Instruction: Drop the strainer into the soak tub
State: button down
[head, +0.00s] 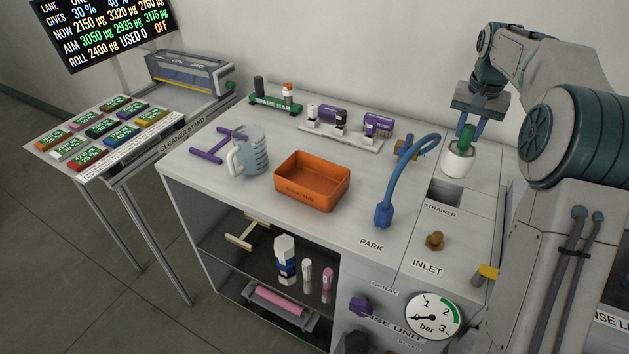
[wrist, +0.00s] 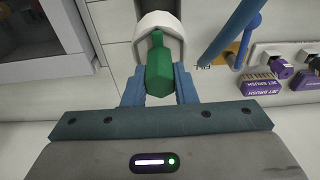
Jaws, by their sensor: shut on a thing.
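The strainer is a white cup (head: 458,161) with a green grip (head: 467,134). My gripper (head: 475,128) is shut on the green grip from above and holds the strainer upright. The strainer shows just behind a dark square opening (head: 445,192) labelled STRAINER and seems to be above the counter. In the wrist view the green grip (wrist: 159,68) sits between the blue fingers (wrist: 159,92), with the white cup (wrist: 160,22) beyond it. The soak tub (head: 312,180), an orange open box, stands on the worktop left of the gripper and looks empty.
A blue curved spray hose (head: 400,175) rises between strainer and tub. A clear jug (head: 250,150) stands left of the tub, with a purple T-shaped tool (head: 220,145) beside it. Purple jet brushes (head: 345,122) are behind. A brass inlet (head: 435,240) is in front.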

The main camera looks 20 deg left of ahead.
aim_at(320, 187)
jog(key=k, duration=1)
